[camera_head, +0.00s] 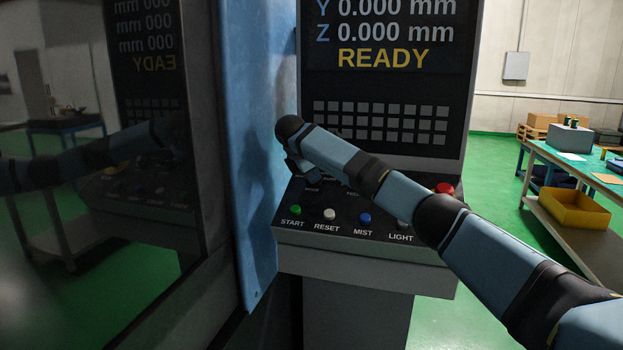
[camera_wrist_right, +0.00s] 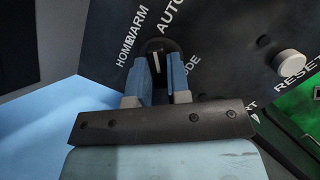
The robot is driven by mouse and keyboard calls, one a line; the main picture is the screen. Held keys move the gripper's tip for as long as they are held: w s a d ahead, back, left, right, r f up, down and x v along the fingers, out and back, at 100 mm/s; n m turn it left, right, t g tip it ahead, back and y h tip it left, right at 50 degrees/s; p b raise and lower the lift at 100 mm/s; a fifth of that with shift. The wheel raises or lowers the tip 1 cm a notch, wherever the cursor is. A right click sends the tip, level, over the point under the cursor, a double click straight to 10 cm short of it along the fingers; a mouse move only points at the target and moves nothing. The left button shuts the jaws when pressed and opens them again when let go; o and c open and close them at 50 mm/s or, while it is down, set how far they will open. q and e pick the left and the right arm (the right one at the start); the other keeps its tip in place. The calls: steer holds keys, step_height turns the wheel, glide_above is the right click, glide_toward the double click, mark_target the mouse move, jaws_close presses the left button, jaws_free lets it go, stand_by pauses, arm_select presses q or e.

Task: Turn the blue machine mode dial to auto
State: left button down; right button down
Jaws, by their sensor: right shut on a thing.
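The mode dial (camera_wrist_right: 157,48) shows in the right wrist view as a dark round knob with a white pointer line. HOME, WARM and AUTO are printed around it, with MODE partly covered below. The pointer line (camera_wrist_right: 155,60) points up in that view, roughly between WARM and AUTO; its exact setting is hard to tell. My right gripper (camera_wrist_right: 160,75) is shut on the dial, one blue finger on each side. In the head view my right wrist and arm hide most of the dial and gripper. My left gripper is not in view.
The control panel (camera_head: 340,237) carries green START (camera_head: 295,209), white RESET (camera_head: 330,214) and blue MIST (camera_head: 365,218) buttons close by. A red button (camera_head: 444,188) is at its right. A blue upright panel (camera_head: 262,150) stands close on the left. The screen above reads READY.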

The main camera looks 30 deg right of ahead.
steer(key=shift+m, duration=0.7)
steer(key=shift+w+m+g+b, duration=0.1)
steer(key=shift+m+g+b, duration=0.25)
steer(key=shift+m, duration=0.65)
steer(key=shift+d, duration=0.1)
steer(key=c, duration=1.1)
jaws_free()
steer(key=v, duration=1.4)
steer(key=shift+d, duration=0.15)
